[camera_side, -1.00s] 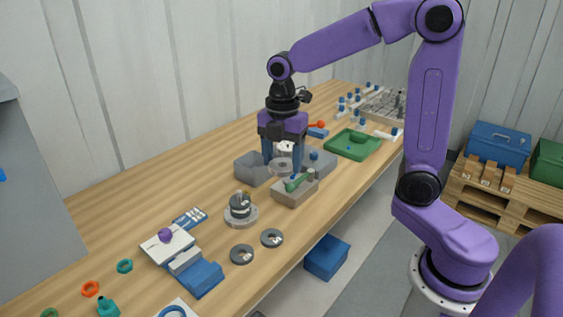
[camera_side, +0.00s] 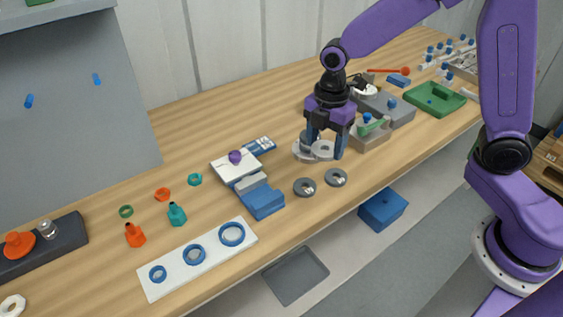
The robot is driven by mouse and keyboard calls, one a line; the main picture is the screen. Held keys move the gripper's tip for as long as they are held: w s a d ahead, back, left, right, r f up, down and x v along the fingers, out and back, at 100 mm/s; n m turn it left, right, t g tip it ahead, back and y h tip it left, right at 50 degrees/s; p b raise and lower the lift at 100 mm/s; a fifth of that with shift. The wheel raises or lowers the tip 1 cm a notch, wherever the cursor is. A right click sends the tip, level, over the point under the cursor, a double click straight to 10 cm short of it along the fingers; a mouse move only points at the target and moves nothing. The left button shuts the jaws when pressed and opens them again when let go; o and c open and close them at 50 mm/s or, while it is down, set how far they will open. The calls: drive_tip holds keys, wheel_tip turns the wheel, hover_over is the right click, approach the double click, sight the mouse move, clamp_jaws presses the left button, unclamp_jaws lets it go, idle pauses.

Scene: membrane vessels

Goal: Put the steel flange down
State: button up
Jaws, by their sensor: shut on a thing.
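My gripper (camera_side: 325,149) points down with its fingers shut on the steel flange (camera_side: 323,151), a pale grey ring with a central hole. The flange is held roughly level, low over the wooden table. A round steel base (camera_side: 300,155) shows just left of and behind the flange. The gripper and flange hide most of the base and whatever stands on it. I cannot tell whether the flange touches the base or is apart from it.
Two dark grey rings (camera_side: 305,187) lie flat in front. A blue-and-grey block (camera_side: 262,200) and a white plate with a purple knob (camera_side: 235,158) stand left. A tan block (camera_side: 370,135) with a green handle stands close right. A green tray (camera_side: 435,98) lies further right.

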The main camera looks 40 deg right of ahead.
drive_tip(key=w+a+f, duration=0.2)
drive_tip(key=w+f, duration=0.1)
drive_tip(key=w, duration=0.4)
hover_over(280, 168)
drive_tip(key=s, duration=0.1)
drive_tip(key=f, duration=0.4)
drive_tip(key=shift+s+d+f, duration=0.2)
drive_tip(key=shift+f, duration=0.2)
drive_tip(key=shift+w+a+f, duration=0.15)
drive_tip(key=shift+w+f, duration=0.35)
drive_tip(key=shift+f, duration=0.1)
drive_tip(key=shift+w+f, duration=0.15)
drive_tip(key=shift+f, duration=1.5)
drive_tip(key=shift+f, duration=0.1)
drive_tip(key=o, duration=1.2)
drive_tip(key=shift+f, duration=0.1)
drive_tip(key=shift+o, duration=0.2)
